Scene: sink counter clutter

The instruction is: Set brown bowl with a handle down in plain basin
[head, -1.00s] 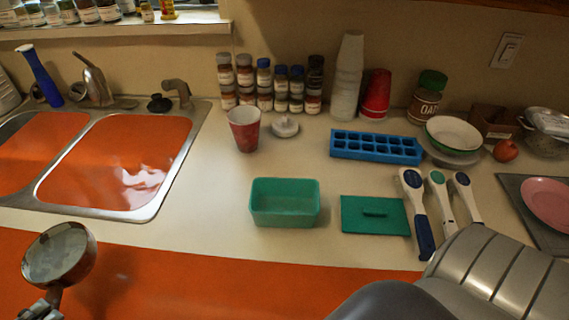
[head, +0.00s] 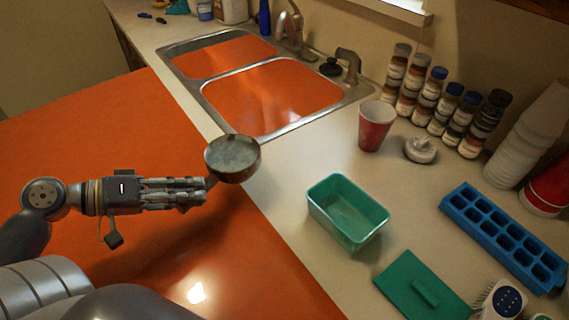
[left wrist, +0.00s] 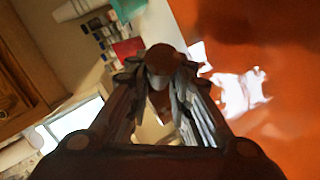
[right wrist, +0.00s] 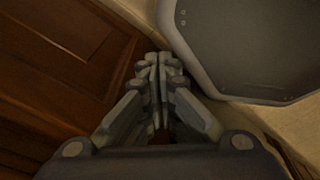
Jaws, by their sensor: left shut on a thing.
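The brown bowl with a handle (head: 232,158) is held in the air in the head view, its pale grey inside facing up. My left gripper (head: 204,188) is shut on its handle, which the fingers mostly hide. In the left wrist view the bowl (left wrist: 163,58) shows end-on and dark between the fingers. The sink has two orange-looking basins: a larger near basin (head: 270,100) and a smaller far basin (head: 225,58). The bowl appears just in front of the sink's near rim. My right gripper (right wrist: 157,62) is shut and empty, low beside wooden cabinet fronts.
A green tub (head: 348,210), a green lid (head: 422,290) and a blue ice tray (head: 503,237) lie on the counter to the right. A red cup (head: 376,126) stands right of the sink. The faucet (head: 290,30) and a second spout (head: 350,65) rise behind the basins.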

